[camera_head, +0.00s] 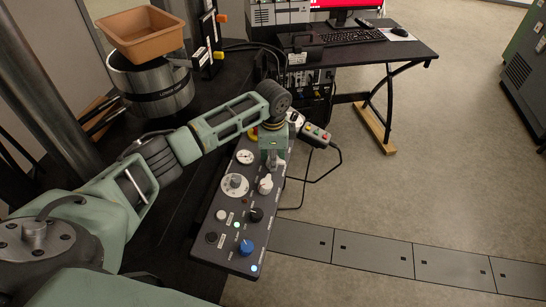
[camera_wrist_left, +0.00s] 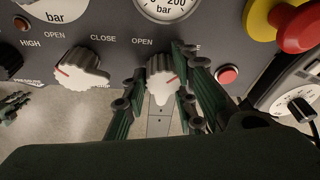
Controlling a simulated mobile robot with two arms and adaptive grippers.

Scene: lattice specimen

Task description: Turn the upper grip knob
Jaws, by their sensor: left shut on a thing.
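The upper grip knob (camera_wrist_left: 163,88) is a white ridged knob with a red mark, on the dark control panel (camera_head: 238,212). My left gripper (camera_wrist_left: 160,72) is shut on this knob, with one dark green finger on each side of it. In the head view my left gripper (camera_head: 278,163) reaches down to the upper part of the panel and mostly hides the knob. A second white knob (camera_wrist_left: 82,72) with a red mark sits beside it in the wrist view, and it also shows in the head view (camera_head: 265,184).
A red and yellow stop button (camera_wrist_left: 298,28) and a small red button (camera_wrist_left: 228,75) are close to the gripper. The panel also bears gauges (camera_head: 235,185), a black knob (camera_head: 255,215) and a blue knob (camera_head: 246,247). A handheld pendant (camera_head: 315,135) with a cable is behind.

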